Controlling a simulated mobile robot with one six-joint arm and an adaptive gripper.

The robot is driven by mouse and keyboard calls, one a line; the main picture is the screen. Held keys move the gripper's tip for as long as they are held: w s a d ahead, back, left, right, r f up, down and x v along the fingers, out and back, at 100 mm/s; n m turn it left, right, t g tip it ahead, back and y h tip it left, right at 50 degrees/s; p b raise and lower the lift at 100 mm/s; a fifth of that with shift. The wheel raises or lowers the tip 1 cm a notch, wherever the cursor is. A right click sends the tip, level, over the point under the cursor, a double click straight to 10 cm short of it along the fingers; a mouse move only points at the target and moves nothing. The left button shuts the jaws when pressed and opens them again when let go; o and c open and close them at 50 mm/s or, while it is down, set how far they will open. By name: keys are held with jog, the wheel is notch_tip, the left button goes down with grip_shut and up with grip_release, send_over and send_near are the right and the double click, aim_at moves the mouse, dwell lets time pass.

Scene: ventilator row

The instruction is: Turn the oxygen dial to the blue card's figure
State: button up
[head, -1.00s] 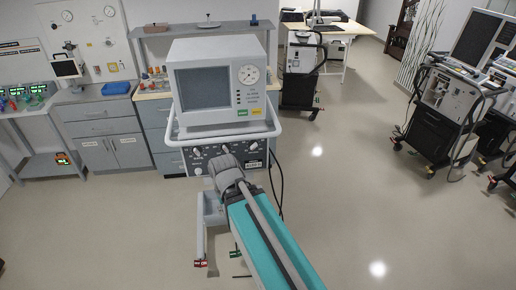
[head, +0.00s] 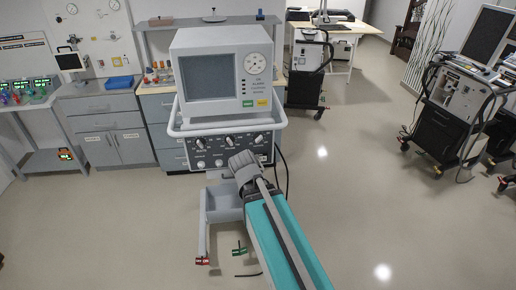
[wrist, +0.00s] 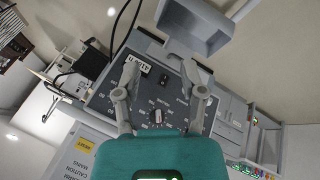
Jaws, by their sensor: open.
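The ventilator (head: 222,75) stands ahead with a dark knob panel (head: 205,150) under its screen. In the wrist view the panel shows a dial knob (wrist: 158,117) ringed by printed figures, close in front of my gripper (wrist: 160,75). The gripper's two grey fingers are spread on either side of the panel, with nothing between them. In the head view my gripper (head: 243,165) sits low in front of the panel's right part and covers some of it; its fingertips are hard to make out. I cannot make out a blue card or the dial's setting.
Green (head: 248,104) and yellow (head: 262,102) labels are on the ventilator front. A white rail (head: 225,129) runs above the panel, and dark cables hang at its right. A grey tray (head: 225,205) is below. Cabinets stand behind left; open floor lies to the right.

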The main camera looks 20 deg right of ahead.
jog(key=w+d+f+n+t+b, duration=0.1)
jog(key=w+d+n+t+b, duration=0.3)
jog(key=n+b, duration=0.5)
jog(key=w+d+f+n+t+b, duration=0.2)
jog(key=w+d+n+t+b, duration=0.3)
jog(key=w+n+t+b, duration=0.4)
jog(key=n, duration=0.4)
jog(key=shift+w+f, duration=0.2)
jog(key=shift+f, duration=0.05)
jog(key=shift+d, duration=0.15)
